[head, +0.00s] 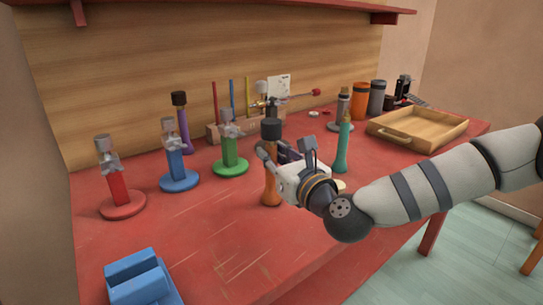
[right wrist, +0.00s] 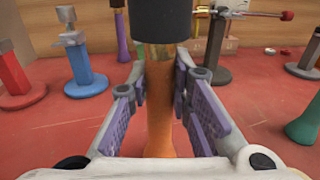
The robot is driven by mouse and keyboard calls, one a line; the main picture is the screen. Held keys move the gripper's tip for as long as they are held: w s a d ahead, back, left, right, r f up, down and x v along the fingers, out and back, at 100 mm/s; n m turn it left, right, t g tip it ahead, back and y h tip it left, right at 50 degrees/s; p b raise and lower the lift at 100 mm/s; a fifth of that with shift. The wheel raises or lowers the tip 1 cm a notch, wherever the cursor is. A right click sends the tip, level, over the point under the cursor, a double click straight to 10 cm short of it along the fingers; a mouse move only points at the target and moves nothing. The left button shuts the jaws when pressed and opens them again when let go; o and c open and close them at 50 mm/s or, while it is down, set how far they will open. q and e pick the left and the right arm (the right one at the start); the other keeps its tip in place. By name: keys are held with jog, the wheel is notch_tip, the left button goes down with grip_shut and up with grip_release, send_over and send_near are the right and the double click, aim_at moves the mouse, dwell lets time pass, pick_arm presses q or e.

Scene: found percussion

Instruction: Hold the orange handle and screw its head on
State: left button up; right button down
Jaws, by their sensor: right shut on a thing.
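The orange handle (head: 271,188) stands upright on the red workbench, with a black cylindrical head (head: 271,129) at its top. In the right wrist view the orange handle (right wrist: 159,110) runs between my finger pads, and the black head (right wrist: 161,20) is directly above it, cut off by the frame's top edge. A paler band shows just under the head; I cannot tell how tightly the head sits. My right gripper (head: 275,154) is shut on the handle's upper part, below the head. My left gripper is in neither view.
Red (head: 118,190), blue (head: 176,168) and green (head: 229,152) clamp stands are to the left, with a purple black-headed handle (head: 184,130) behind. A teal handle (head: 343,148) stands close by on the right. A wooden tray (head: 446,133) lies far right. A blue block (head: 140,280) is front left.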

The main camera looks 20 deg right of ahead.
jog(key=shift+f, duration=0.25)
jog(key=c, duration=1.5)
grip_release()
jog(key=shift+o, duration=0.2)
jog(key=shift+r, duration=0.1)
